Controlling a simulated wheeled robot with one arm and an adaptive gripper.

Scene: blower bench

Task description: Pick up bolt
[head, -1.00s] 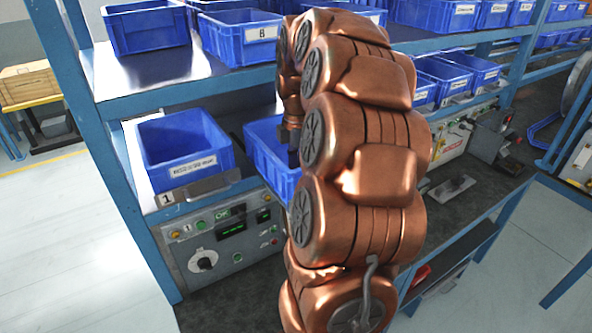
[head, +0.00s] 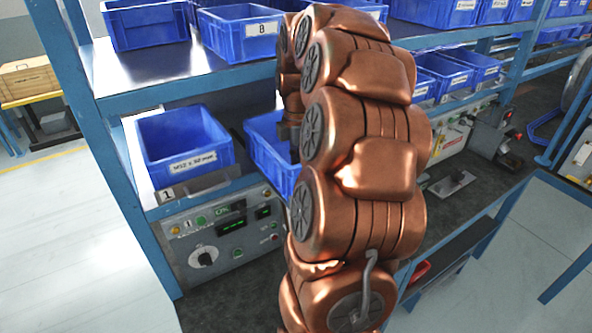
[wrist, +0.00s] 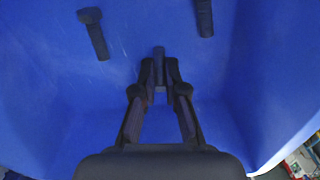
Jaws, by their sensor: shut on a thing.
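My gripper (wrist: 160,88) is inside a blue bin and is shut on a dark bolt (wrist: 159,62). The bolt's upper end shows between the fingertips; its lower part is hidden. Two other dark bolts lie on the blue bin floor, one at the upper left (wrist: 96,34) and one at the upper right (wrist: 204,17) of the wrist view. In the head view my arm reaches down into the blue bin (head: 262,150) on the lower shelf. The fingers and the bolts are hidden there.
A blue labelled bin (head: 185,145) stands close on the left, above a grey control panel (head: 222,240). A shelf (head: 170,85) with more blue bins is overhead. The bin walls surround my gripper. The bench (head: 470,195) at right is partly clear.

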